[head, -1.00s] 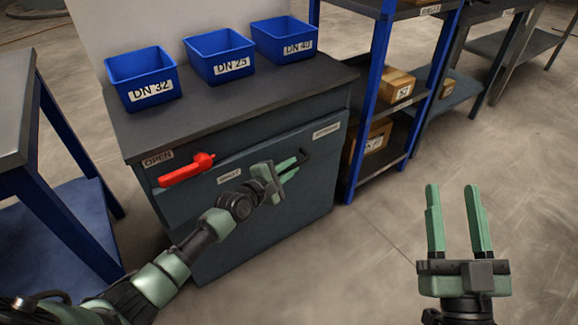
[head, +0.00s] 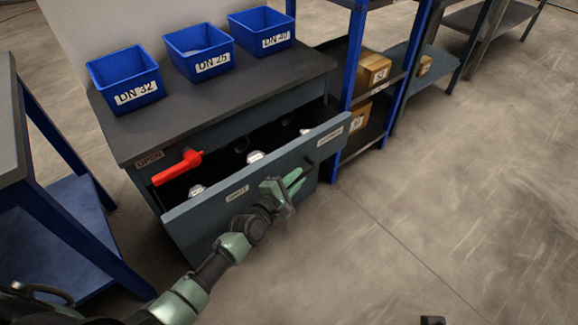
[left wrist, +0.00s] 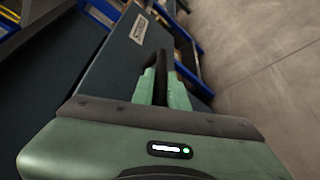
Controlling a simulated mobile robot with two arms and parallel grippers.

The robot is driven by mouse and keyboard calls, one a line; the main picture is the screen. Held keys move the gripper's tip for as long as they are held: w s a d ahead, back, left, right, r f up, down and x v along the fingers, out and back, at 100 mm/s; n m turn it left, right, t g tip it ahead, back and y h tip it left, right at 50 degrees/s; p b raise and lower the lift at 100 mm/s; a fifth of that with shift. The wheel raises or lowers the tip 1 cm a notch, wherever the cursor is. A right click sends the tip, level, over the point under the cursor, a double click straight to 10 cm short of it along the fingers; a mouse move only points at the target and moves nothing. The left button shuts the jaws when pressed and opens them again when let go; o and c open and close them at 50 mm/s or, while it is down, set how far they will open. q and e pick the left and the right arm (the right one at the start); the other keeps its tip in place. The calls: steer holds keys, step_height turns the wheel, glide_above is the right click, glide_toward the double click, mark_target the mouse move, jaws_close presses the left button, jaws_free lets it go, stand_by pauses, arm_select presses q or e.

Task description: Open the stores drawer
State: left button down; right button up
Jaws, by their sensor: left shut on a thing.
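The stores drawer (head: 215,212) is pulled out from the grey cabinet, its inside showing behind the front panel. Several pale and dark round parts lie in it. My left gripper (head: 296,180) is at the right part of the drawer front, shut on the dark drawer handle (head: 309,163). In the left wrist view, the green fingers (left wrist: 162,85) are closed around the handle (left wrist: 187,75), beside the drawer front (left wrist: 110,65).
Three blue bins (head: 198,51) stand on the cabinet top (head: 215,100). A blue-framed shelf with cardboard boxes (head: 372,69) stands close on the right. A blue-legged table (head: 45,225) is at the left. The floor (head: 440,200) at right is clear.

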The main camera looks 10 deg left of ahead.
arm_select(q)
steer(key=s+d+p, duration=0.3)
steer(key=s+d, duration=0.3)
steer(key=d, duration=0.2)
steer(key=shift+s, duration=0.25)
arm_select(e)
steer(key=x, duration=0.4)
steer(key=shift+w+a+f, duration=0.1)
steer(key=shift+w+f, duration=0.05)
steer(key=shift+w, duration=0.05)
arm_select(q)
steer(key=shift+f, duration=0.1)
steer(key=c, duration=1.4)
jaws_free()
steer(key=p+v, duration=0.1)
steer(key=v, duration=0.6)
steer(key=shift+s+p, duration=0.35)
arm_select(e)
steer(key=shift+g, duration=0.4)
step_height(320, 180, down, 5)
steer(key=shift+a+f, duration=0.1)
steer(key=shift+f, duration=0.15)
arm_select(q)
steer(key=shift+a, duration=0.1)
